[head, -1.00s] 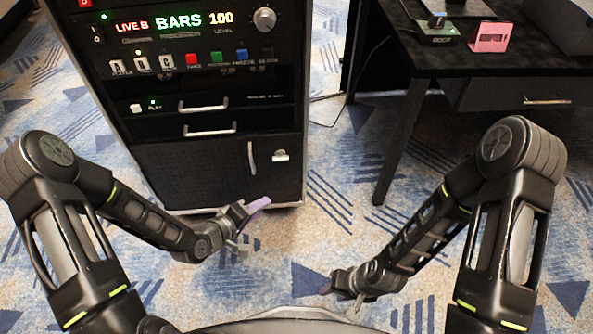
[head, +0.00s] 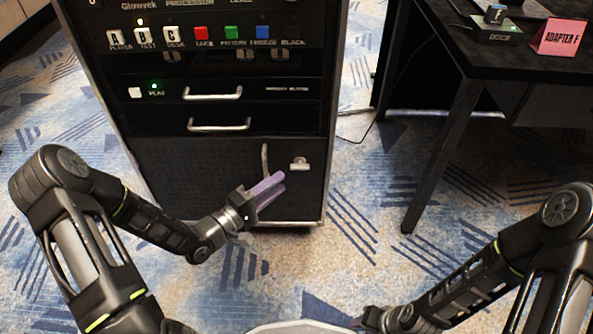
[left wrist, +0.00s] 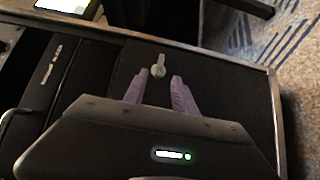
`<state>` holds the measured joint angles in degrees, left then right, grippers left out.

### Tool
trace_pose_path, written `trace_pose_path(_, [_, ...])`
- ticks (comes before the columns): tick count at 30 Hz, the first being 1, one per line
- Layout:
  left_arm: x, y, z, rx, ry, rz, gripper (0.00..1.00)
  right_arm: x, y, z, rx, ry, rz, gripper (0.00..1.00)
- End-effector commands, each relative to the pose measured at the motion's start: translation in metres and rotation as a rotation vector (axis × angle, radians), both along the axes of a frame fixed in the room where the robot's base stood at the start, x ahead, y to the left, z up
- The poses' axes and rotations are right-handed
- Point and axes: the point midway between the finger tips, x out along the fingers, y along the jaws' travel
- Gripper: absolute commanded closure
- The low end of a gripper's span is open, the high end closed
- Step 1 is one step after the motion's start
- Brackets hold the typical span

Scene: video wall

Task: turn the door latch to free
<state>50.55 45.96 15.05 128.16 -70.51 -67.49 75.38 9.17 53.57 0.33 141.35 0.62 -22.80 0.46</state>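The door latch (head: 299,163) is a small silver turn handle on the lower black cabinet door (head: 200,175), right of a vertical bar handle (head: 265,160). In the left wrist view the latch (left wrist: 158,66) lies just beyond the fingertips, roughly between their lines. My left gripper (head: 278,183) has purple fingers, parted with a gap and empty; it is in front of the door, below and left of the latch in the head view. It also shows in the left wrist view (left wrist: 160,78). My right gripper (head: 362,322) is at the bottom edge, mostly cut off.
Above the door are two drawers with silver handles (head: 212,93) and a row of coloured buttons (head: 202,33). A black desk (head: 460,60) with a pink sign (head: 559,37) stands at the right. Patterned carpet (head: 350,225) is clear between them.

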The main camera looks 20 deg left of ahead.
Motion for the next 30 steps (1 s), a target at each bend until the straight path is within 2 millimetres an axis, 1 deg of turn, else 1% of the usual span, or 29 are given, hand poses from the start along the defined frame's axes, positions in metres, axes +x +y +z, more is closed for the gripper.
trace_pose_path(5, [0.017, -0.012, -0.002, 0.0, -0.002, -0.004, 0.67, 0.001, 0.0, -0.01, -0.001, -0.003, -0.001, 0.64])
trace_pose_path(9, [0.036, -0.023, -0.003, 0.0, -0.002, -0.004, 0.67, 0.002, 0.0, -0.018, -0.001, -0.005, -0.003, 0.64])
trace_pose_path(15, [0.058, -0.035, -0.002, -0.001, -0.001, -0.001, 0.67, 0.004, 0.0, -0.024, 0.001, -0.007, -0.004, 0.64])
trace_pose_path(19, [0.063, -0.039, -0.001, -0.001, 0.001, -0.001, 0.67, 0.004, 0.0, -0.024, 0.001, -0.007, -0.004, 0.64])
trace_pose_path(26, [0.063, -0.038, 0.0, -0.001, 0.001, -0.001, 0.67, 0.004, 0.0, -0.024, 0.001, -0.007, -0.004, 0.64])
trace_pose_path(30, [0.063, -0.038, 0.0, 0.0, 0.0, 0.0, 0.79, 0.004, 0.0, -0.024, 0.001, -0.007, -0.004, 0.64])
